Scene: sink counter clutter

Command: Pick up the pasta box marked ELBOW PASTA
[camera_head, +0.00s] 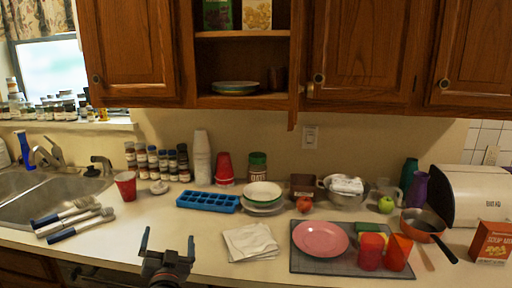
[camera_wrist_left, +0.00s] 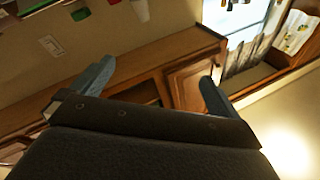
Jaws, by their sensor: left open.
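No ELBOW PASTA lettering can be read in either view. Two boxes stand on the upper shelf of the open cupboard, cut off by the top edge of the head view: a green box (camera_head: 217,14) and a box with a yellow food picture (camera_head: 257,14). I cannot tell which is the pasta box. My left gripper (camera_head: 167,244) is open and empty at the front of the counter, well below and left of the shelf. Its spread fingers also show in the left wrist view (camera_wrist_left: 152,86). My right gripper is in neither view.
The cupboard's lower shelf holds stacked plates (camera_head: 235,87). Below, the counter carries a blue ice tray (camera_head: 208,202), a folded cloth (camera_head: 250,242), a pink plate (camera_head: 320,239), a pan (camera_head: 424,224) and an orange soup mix box (camera_head: 491,242).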

